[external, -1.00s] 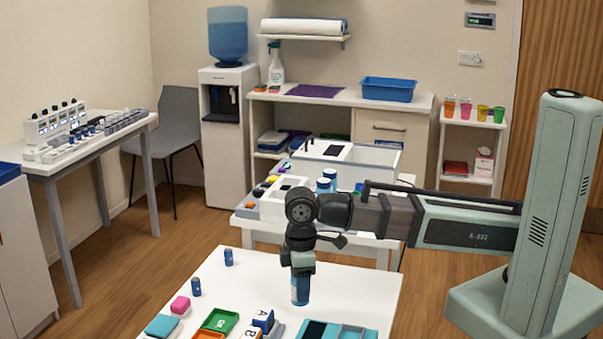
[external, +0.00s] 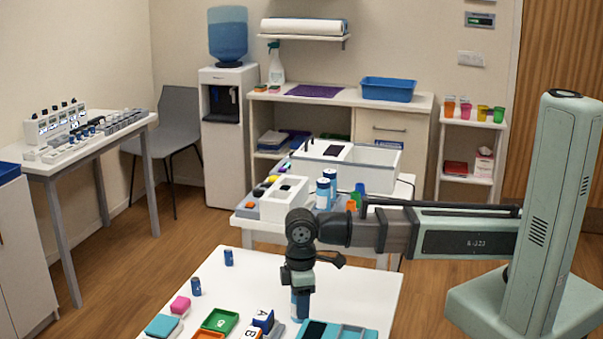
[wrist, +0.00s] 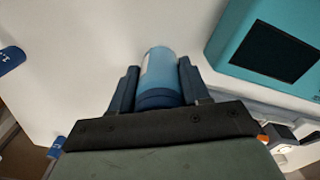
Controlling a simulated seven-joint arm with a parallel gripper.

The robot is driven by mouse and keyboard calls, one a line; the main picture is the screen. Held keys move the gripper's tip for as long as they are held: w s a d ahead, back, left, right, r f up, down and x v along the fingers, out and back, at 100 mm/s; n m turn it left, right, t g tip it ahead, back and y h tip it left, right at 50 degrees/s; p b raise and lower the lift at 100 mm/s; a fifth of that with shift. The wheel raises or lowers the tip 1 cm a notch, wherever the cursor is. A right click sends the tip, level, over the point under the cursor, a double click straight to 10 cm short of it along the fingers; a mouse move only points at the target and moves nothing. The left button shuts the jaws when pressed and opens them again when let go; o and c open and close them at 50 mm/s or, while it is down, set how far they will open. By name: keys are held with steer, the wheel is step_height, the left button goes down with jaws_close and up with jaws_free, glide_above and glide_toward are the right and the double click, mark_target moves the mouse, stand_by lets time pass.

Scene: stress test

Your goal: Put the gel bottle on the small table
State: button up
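A blue bottle (external: 300,304), which looks like the gel bottle, hangs upright below my gripper (external: 300,291) in the external view. My gripper is shut on it; the fingers cover its upper part. In the wrist view the bottle (wrist: 160,75) sits between the two dark fingers (wrist: 158,84), one on each side. The bottle is over the white front table (external: 255,280), which may be the small table. I cannot tell whether its base touches the top.
Two small blue cylinders (external: 196,287) stand at the left. The table's right part (external: 375,290) is clear. Similar blue bottles (external: 323,193) stand on the table behind.

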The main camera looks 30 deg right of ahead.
steer(key=o, duration=0.5)
steer(key=shift+r, duration=0.1)
step_height(320, 180, up, 11)
steer(key=shift+o, duration=0.2)
steer(key=shift+r, duration=0.55)
